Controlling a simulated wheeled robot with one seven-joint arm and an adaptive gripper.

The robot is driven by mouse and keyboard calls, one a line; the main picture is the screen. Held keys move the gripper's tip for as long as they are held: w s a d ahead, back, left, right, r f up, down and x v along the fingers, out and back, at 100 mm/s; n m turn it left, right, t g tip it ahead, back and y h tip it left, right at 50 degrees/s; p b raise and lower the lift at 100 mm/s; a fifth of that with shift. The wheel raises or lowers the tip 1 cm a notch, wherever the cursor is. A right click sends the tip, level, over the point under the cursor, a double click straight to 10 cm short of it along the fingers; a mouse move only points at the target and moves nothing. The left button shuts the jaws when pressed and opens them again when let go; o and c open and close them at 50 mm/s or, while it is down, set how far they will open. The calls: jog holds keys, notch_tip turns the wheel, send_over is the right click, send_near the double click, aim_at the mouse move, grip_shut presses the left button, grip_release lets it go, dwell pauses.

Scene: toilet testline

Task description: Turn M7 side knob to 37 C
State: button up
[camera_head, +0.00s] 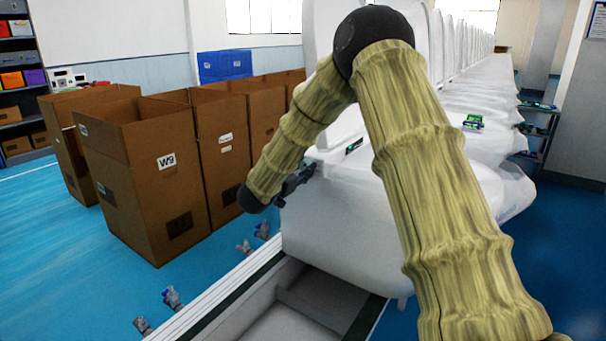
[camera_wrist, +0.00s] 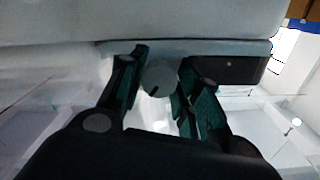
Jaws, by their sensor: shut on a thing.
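The side knob (camera_wrist: 160,77) is a round grey disc with a small dark mark near its lower edge, on the side of a white toilet unit. In the wrist view my gripper (camera_wrist: 163,80) has one finger on each side of the knob and is shut on it. In the head view my gripper (camera_head: 296,182) reaches the near side of the front white toilet (camera_head: 335,215), and the knob is hidden there. A small green display (camera_head: 353,146) shows on the toilet's top edge. I cannot read any temperature.
Open cardboard boxes, one marked W9 (camera_head: 160,180), stand on the left. A line of white toilets (camera_head: 480,95) runs to the back right. A rail (camera_head: 225,300) with small grey fittings (camera_head: 171,297) lies in front. Blue floor (camera_head: 50,260) is clear at left.

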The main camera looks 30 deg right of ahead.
jog(key=m+b, duration=0.1)
jog(key=m, duration=0.1)
jog(key=m+b, duration=0.4)
jog(key=shift+f, duration=0.25)
jog(key=shift+r+m+b, duration=0.1)
jog(key=shift+m+b, duration=1.45)
jog(key=shift+m, duration=0.65)
jog(key=o, duration=1)
jog(key=shift+r, duration=0.15)
jog(key=shift+o, duration=0.2)
jog(key=shift+a, duration=0.15)
jog(key=v, duration=1.1)
jog(key=shift+s+a, duration=0.15)
jog(key=shift+a, duration=0.25)
